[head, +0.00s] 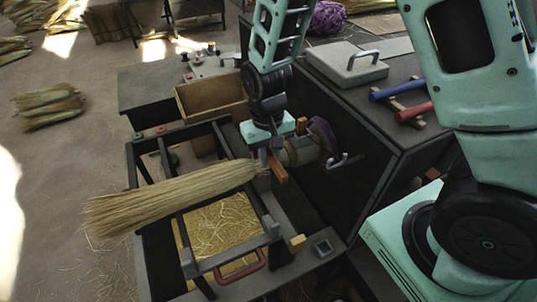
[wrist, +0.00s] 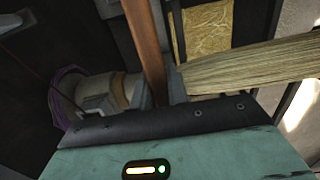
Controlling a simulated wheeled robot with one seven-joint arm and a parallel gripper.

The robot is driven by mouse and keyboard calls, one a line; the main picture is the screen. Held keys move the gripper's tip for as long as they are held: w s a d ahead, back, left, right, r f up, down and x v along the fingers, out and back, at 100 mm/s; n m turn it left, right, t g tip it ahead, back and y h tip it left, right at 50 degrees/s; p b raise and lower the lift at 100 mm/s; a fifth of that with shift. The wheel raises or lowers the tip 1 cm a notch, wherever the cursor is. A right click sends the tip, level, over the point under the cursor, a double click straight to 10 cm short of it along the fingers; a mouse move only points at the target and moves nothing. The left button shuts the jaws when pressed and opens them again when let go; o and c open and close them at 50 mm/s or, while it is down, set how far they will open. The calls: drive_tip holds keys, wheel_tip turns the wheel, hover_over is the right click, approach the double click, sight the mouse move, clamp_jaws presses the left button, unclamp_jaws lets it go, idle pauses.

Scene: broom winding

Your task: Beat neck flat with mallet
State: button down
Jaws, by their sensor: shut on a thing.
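A straw broom bundle (head: 165,200) lies across the black frame, its wide brush end at the left. Its narrow neck (head: 253,172) points right toward the grey spindle (head: 303,152) and my gripper. It also shows in the wrist view (wrist: 250,62). My gripper (head: 272,152) is pointing down just beside the neck end, shut on a reddish-brown wooden bar (wrist: 146,45), which looks like the mallet's handle. The bar also shows in the head view (head: 278,169). I cannot make out a mallet head. Whether the bar touches the neck is unclear.
The black frame (head: 208,262) stands over a straw-filled tray (head: 222,230). A crank (head: 345,160) and purple twine (head: 322,135) sit right of my gripper. A wooden box (head: 210,98) is behind. Blue (head: 397,88) and red-handled (head: 414,112) tools lie on the dark bench.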

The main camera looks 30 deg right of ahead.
wheel_tip(320, 180, up, 8)
drive_tip(key=p, duration=0.3)
drive_tip(key=shift+f+b, duration=1.1)
drive_tip(key=shift+f, duration=0.25)
wheel_tip(320, 180, down, 5)
drive_tip(key=b, duration=0.3)
drive_tip(key=shift+f, duration=0.2)
